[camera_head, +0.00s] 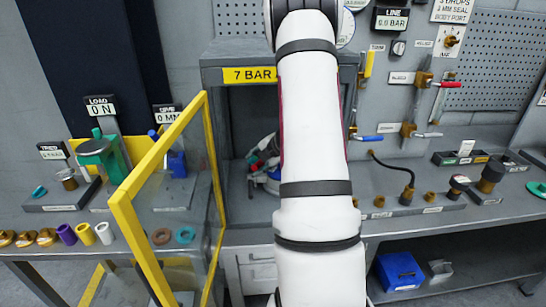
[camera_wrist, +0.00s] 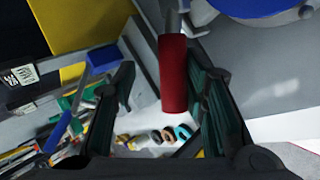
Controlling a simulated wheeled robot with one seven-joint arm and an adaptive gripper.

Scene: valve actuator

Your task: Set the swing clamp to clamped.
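A red cylindrical handle (camera_wrist: 173,75) on a grey metal stem shows in the wrist view; I take it for the swing clamp's handle. My gripper (camera_wrist: 163,75) is open, with one dark green-padded finger on each side of the handle. A gap shows at the left finger; the right finger looks close to the handle, and contact cannot be told. A blue round part (camera_wrist: 255,5) is above right. In the head view, my white arm hides most of the bay under the 7 BAR sign (camera_head: 250,75). The clamp's position cannot be read.
A yellow-framed clear panel (camera_head: 163,160) stands open left of the bay. Red-handled (camera_head: 447,85) and blue-handled (camera_head: 367,138) valves are on the wall at right. Small fittings line the bench on both sides. A blue bin (camera_head: 400,271) is on the lower shelf.

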